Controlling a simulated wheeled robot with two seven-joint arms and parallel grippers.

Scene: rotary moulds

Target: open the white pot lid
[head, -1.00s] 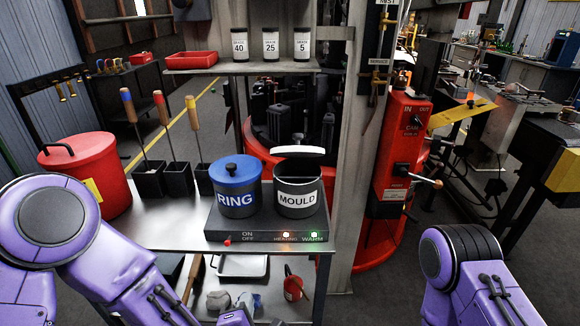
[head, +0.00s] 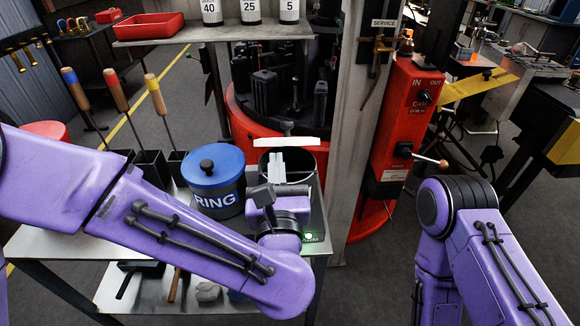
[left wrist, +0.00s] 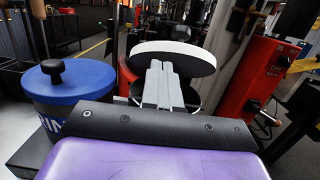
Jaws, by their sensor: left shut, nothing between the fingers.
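The white pot lid (head: 286,141) is raised at a tilt above the back of the dark mould pot (head: 320,155), seen nearly edge-on in the head view. My left arm hides the pot's front and label. My right arm shows at right, but its gripper is out of view.
The blue RING pot (head: 218,190) with a black-knobbed lid stands just left of the mould pot. Wooden-handled tools stand in black holders (head: 150,165) further left. A shelf with white jars (head: 250,12) is above. A red control box (head: 405,115) is at right.

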